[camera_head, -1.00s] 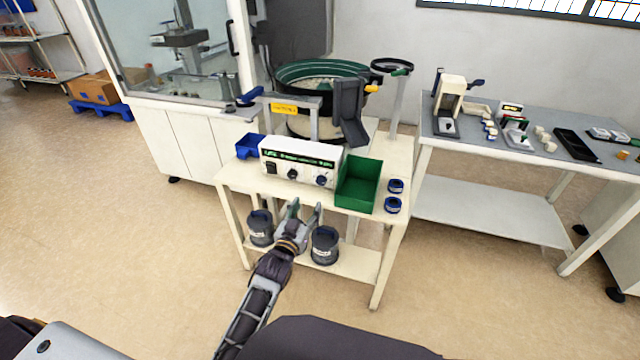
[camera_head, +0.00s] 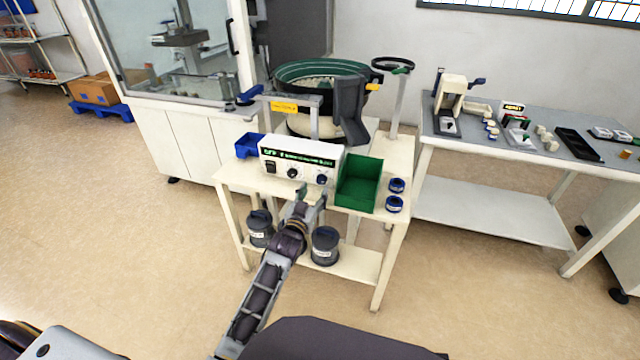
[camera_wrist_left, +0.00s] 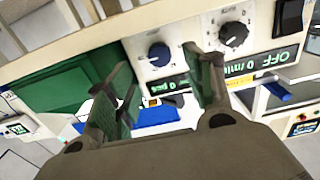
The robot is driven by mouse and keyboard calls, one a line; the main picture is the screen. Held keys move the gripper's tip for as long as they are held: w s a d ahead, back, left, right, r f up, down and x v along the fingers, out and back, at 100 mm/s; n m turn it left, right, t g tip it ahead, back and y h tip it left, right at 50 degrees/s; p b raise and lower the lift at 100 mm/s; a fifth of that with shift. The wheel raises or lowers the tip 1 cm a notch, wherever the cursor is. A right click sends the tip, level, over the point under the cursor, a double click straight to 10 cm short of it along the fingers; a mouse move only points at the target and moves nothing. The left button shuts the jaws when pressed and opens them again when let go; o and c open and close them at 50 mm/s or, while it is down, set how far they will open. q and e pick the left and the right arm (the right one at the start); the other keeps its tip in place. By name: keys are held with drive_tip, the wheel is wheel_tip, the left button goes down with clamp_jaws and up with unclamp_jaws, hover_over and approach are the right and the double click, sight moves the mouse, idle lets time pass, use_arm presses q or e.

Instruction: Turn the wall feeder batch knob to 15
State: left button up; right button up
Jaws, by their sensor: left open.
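A white control box (camera_head: 299,153) with a green-lit display strip stands on the feeder table. It carries a dark knob (camera_head: 292,173) and, to its right, a blue knob (camera_head: 322,180). In the left wrist view the box is upside down: the blue knob (camera_wrist_left: 160,54) sits by a readout like "0 pcs", the dark knob (camera_wrist_left: 233,35) by "0/min", and "OFF" shows beside it. My left gripper (camera_head: 313,191) is open and empty, just in front of and below the blue knob. In the wrist view the blue knob appears between its fingers, apart from them. My right gripper is out of view.
A green bin (camera_head: 359,184) stands right of the box and a blue bin (camera_head: 249,145) left of it. The bowl feeder (camera_head: 320,75) with its dark chute is behind. Two grey canisters (camera_head: 325,246) stand on the lower shelf. Blue-rimmed rolls (camera_head: 394,204) lie at the table's right.

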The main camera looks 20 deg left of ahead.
sight(321, 181)
use_arm(q)
drive_tip(key=shift+w+b, duration=0.35)
drive_tip(key=shift+w, duration=1.05)
drive_tip(key=shift+w+d+b, duration=0.1)
drive_tip(key=shift+w+b, duration=0.3)
drive_tip(key=shift+w, duration=1.6)
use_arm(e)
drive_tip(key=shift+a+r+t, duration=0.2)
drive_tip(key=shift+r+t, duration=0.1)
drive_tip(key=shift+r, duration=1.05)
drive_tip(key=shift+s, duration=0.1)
use_arm(q)
drive_tip(key=c, duration=1)
